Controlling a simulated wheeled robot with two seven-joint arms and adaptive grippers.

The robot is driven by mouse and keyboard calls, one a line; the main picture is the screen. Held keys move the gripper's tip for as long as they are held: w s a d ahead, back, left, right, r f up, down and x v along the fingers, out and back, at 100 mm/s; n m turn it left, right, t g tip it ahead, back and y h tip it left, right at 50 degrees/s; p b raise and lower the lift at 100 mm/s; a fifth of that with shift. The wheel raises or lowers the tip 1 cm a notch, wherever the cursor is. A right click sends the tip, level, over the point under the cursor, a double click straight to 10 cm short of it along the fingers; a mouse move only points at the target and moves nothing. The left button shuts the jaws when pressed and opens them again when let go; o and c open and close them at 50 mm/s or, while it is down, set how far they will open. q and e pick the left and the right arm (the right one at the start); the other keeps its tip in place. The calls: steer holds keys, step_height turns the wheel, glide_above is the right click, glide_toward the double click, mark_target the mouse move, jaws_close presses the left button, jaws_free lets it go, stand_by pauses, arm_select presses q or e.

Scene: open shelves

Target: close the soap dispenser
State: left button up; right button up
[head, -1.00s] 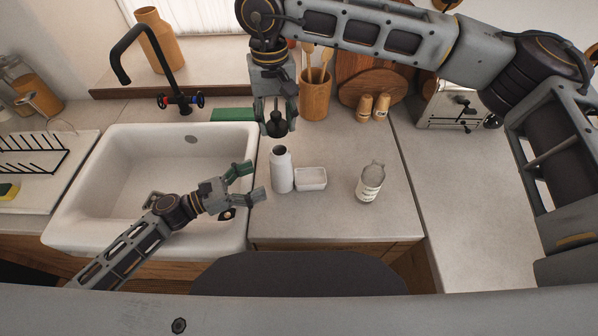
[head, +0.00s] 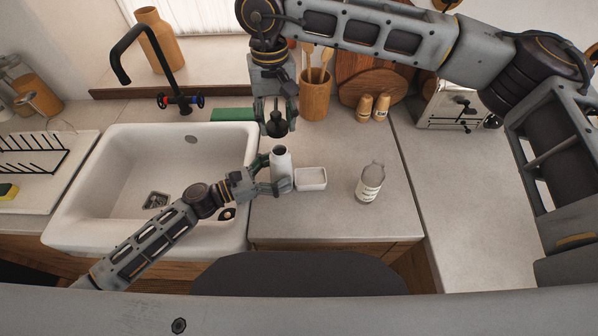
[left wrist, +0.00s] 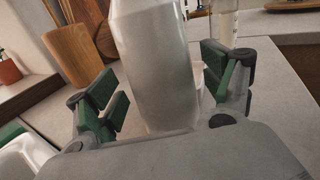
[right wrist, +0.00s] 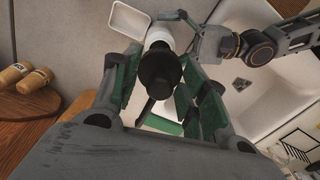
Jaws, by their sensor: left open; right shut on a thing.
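The white soap dispenser bottle (head: 281,172) stands upright on the counter just right of the sink, its dark mouth open at the top. My left gripper (head: 275,176) is open with its fingers on either side of the bottle; in the left wrist view the bottle (left wrist: 160,70) stands between the green pads, with gaps visible. My right gripper (head: 276,118) is shut on the black pump top (head: 276,126) and holds it above and slightly behind the bottle mouth. In the right wrist view the pump top (right wrist: 160,72) hides part of the bottle.
A small white dish (head: 311,179) sits close right of the bottle. A clear labelled bottle (head: 370,183) stands farther right. The white sink (head: 100,190) lies left, with a green sponge (head: 233,114) behind. A utensil holder (head: 316,98) stands at the back.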

arm_select(q)
steer(key=shift+x, duration=1.05)
steer(key=shift+c, duration=0.4)
steer(key=c, duration=1.5)
steer(key=shift+o, duration=0.2)
arm_select(e)
steer(key=shift+f, duration=2.5)
steer(key=shift+f, duration=0.1)
steer(key=shift+f, duration=0.75)
steer(key=shift+f, duration=0.6)
arm_select(q)
jaws_close()
arm_select(e)
steer(key=shift+m, duration=0.3)
